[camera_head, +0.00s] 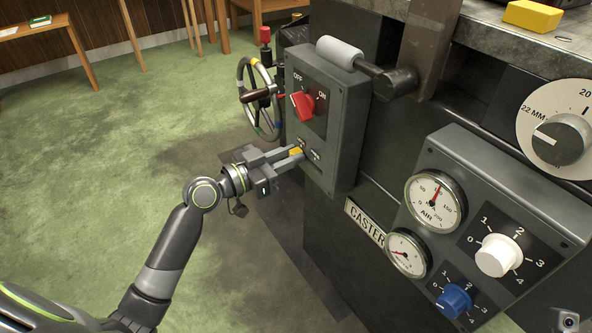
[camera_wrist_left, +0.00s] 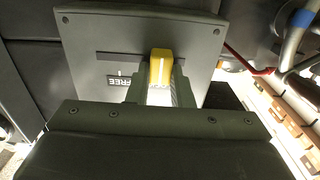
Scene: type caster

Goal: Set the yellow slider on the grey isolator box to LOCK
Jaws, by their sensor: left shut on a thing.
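The grey isolator box (camera_head: 345,110) is mounted on the side of the machine in the head view. It carries a red rotary switch (camera_head: 303,104) between OFF and ON marks. The yellow slider (camera_head: 296,151) is low on its face, partly hidden by my left gripper (camera_head: 298,155). In the left wrist view the yellow slider (camera_wrist_left: 161,68) stands in a dark slot on the box (camera_wrist_left: 205,45), with the FREE label beside it to the left. My left gripper's fingers (camera_wrist_left: 160,88) are shut on the slider. The LOCK label is not readable. My right gripper is not in view.
A handwheel (camera_head: 260,98) stands behind the box at the left. A lever with a grey grip (camera_head: 340,52) sticks out above the box. A panel with gauges and knobs (camera_head: 497,255) is at the right. Open green floor lies to the left.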

